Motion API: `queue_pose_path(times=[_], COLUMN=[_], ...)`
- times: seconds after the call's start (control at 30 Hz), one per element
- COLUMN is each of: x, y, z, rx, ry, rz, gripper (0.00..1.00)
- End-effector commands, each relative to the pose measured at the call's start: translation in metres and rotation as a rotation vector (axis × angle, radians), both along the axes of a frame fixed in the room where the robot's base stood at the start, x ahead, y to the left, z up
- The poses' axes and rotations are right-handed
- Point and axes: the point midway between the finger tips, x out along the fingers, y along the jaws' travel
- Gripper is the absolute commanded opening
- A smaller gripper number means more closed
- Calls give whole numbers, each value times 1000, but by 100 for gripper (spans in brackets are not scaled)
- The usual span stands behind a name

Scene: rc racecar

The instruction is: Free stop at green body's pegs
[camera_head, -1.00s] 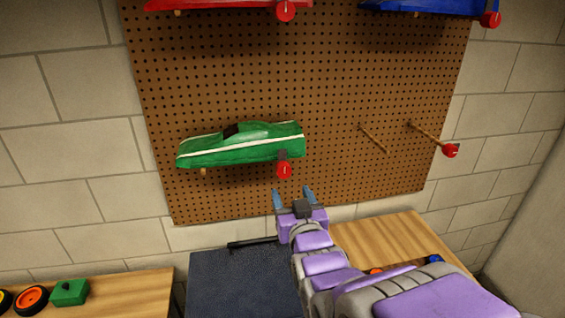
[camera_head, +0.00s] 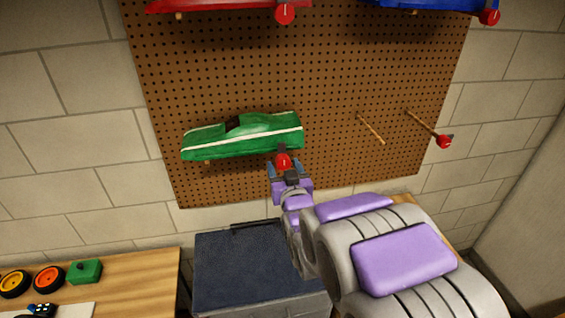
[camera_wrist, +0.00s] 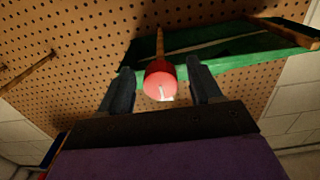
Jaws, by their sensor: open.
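The green car body (camera_head: 243,136) with a white stripe rests on pegs on the pegboard. Its underside shows in the wrist view (camera_wrist: 225,45). A red stop (camera_head: 283,161) sits on the end of the peg at the body's right end. In the wrist view the round red stop (camera_wrist: 160,82) lies between my two fingers, with its wooden peg (camera_wrist: 160,42) running back toward the board. My gripper (camera_head: 285,168) is open around the stop, and a gap shows on each side of it. My wrist hides part of the stop in the head view.
The pegboard (camera_head: 330,90) also holds a red body (camera_head: 215,5) and a blue body (camera_head: 430,5) above. A dark-topped case (camera_head: 235,270) and a wooden table (camera_head: 150,275) stand below.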

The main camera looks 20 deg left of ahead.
Motion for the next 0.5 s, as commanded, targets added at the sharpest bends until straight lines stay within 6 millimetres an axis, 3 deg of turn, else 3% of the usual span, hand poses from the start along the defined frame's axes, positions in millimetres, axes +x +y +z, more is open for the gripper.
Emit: queue_pose_path(times=[0.2,0.5], x=[13,15], y=[8,9], z=[1,1], rx=[0,0], ry=[0,0], rz=[0,0], gripper=[64,64])
